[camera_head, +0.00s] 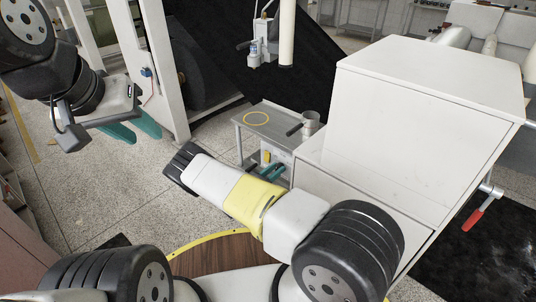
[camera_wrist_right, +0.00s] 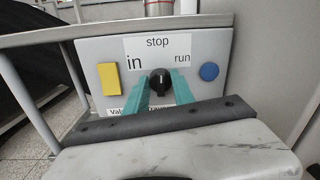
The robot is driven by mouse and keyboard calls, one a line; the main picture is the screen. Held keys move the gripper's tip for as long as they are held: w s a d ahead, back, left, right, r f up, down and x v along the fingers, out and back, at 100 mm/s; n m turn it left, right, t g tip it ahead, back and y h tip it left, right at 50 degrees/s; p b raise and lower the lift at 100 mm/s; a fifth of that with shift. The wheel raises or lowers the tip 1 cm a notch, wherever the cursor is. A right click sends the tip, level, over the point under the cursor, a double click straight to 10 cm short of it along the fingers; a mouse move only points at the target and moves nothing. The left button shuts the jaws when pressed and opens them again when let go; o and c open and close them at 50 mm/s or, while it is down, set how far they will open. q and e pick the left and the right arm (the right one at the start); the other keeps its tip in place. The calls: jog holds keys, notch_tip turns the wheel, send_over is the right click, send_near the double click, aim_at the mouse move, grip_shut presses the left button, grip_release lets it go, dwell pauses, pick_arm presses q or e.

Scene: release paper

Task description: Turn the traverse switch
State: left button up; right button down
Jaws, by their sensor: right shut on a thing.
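The traverse switch is a black rotary knob (camera_wrist_right: 160,82) on a light grey panel (camera_wrist_right: 215,45) in the right wrist view. Labels "in", "stop" and "run" surround it, and its white mark points up towards "stop". My right gripper (camera_wrist_right: 160,88) has its teal fingers on either side of the knob and is shut on it. In the head view my right gripper (camera_head: 268,172) is at the small grey stand, and my forearm hides part of the panel. My left gripper (camera_head: 137,131) hangs at the upper left, its teal fingers apart, open and empty.
A yellow block (camera_wrist_right: 108,79) and a blue round button (camera_wrist_right: 209,71) flank the knob. A metal cup (camera_head: 311,122) stands on the grey stand (camera_head: 282,116). A large white cabinet (camera_head: 415,120) is close on the right. Speckled floor (camera_head: 120,190) is free at the left.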

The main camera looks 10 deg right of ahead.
jog(key=shift+n, duration=0.4)
jog(key=c, duration=1.1)
grip_release()
jog(key=shift+o, duration=0.2)
jog(key=v, duration=0.8)
jog(key=shift+d, duration=0.1)
